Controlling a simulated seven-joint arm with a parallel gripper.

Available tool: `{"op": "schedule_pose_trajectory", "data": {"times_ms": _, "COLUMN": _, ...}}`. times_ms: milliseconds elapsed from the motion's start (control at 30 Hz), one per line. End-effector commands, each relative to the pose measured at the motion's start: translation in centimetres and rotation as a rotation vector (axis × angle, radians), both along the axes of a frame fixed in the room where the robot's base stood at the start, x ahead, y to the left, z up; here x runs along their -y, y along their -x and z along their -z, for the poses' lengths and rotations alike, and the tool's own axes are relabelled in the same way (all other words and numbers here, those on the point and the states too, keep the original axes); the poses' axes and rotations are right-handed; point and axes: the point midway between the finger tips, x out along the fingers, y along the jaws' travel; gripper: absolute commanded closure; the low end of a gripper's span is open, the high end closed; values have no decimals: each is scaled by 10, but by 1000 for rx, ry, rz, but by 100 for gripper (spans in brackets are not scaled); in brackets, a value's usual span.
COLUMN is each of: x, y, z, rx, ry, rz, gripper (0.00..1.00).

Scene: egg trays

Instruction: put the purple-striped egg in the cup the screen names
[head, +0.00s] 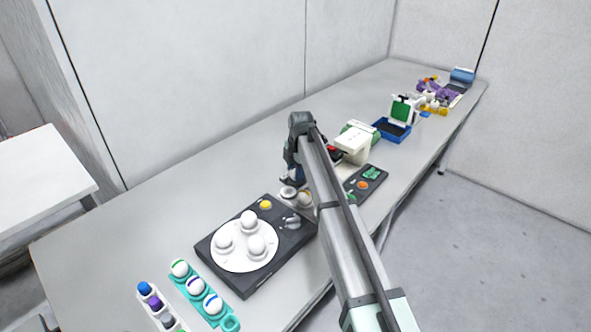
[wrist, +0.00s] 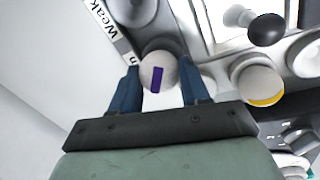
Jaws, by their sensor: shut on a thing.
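My gripper (head: 291,178) is shut on the purple-striped egg in the head view, low over the cups beyond the dark turntable unit. In the wrist view the white egg (wrist: 149,74) with its short purple stripe sits between my two blue fingers (wrist: 159,84). Another label is partly hidden near the left finger. I cannot tell whether the egg touches a cup. No screen text is readable.
The turntable (head: 245,259) carries white domes. A teal tray (head: 231,323) holds striped eggs at front left. A cup with a yellow-marked white round thing (wrist: 258,84) and a black-knobbed lever (wrist: 266,29) are right of my gripper.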

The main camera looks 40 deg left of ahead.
Motion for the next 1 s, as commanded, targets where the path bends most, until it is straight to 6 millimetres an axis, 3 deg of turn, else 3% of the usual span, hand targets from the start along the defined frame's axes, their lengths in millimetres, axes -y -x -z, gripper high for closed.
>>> {"op": "schedule_pose_trajectory", "data": {"times_ms": 1000, "x": 0, "y": 0, "z": 9, "rx": 0, "ry": 0, "rz": 0, "gripper": 65}}
